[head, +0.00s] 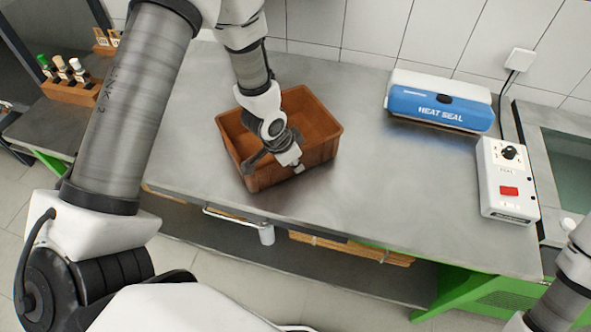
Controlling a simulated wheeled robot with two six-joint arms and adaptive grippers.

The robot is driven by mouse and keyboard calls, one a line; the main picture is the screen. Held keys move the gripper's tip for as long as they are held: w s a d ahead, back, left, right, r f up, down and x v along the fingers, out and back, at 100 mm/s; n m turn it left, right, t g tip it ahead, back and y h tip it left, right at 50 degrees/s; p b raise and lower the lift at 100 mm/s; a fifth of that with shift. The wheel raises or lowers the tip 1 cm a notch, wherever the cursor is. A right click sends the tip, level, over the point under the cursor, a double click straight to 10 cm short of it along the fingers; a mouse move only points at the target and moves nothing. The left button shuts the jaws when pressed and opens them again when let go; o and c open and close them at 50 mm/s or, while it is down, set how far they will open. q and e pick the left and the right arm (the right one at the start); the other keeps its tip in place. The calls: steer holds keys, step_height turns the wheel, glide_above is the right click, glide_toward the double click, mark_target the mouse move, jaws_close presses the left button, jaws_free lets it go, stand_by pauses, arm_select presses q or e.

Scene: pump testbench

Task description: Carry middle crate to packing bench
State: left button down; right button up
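A brown, open-topped crate (322,148) sits on the grey metal bench (390,190), left of its middle. It looks empty where I can see inside. My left gripper (278,160) is over the near part of the crate, in front of its near wall. My wrist hides part of the crate's inside and near rim. I cannot tell whether the fingers are closed on the wall. Of my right arm only a part shows at the lower right edge; its gripper is out of view.
A blue and white heat sealer (440,100) stands at the back right of the bench. A white control box (507,180) with a red switch is right of it. A wooden rack (72,88) with several bottles stands at the far left. The bench between crate and control box is clear.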

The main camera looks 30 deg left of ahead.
arm_select(q)
steer(key=shift+f, duration=0.4)
steer(key=c, duration=1.3)
jaws_free()
arm_select(e)
steer(key=shift+f, duration=0.4)
arm_select(q)
steer(key=v, duration=0.5)
steer(key=shift+w+b, duration=0.2)
steer(key=shift+b, duration=0.15)
steer(key=p+v, duration=0.2)
steer(key=v, duration=0.1)
steer(key=p+v, duration=0.2)
steer(key=v, duration=0.2)
steer(key=shift+s, duration=0.25)
arm_select(e)
step_height(320, 180, up, 3)
steer(key=shift+r, duration=0.1)
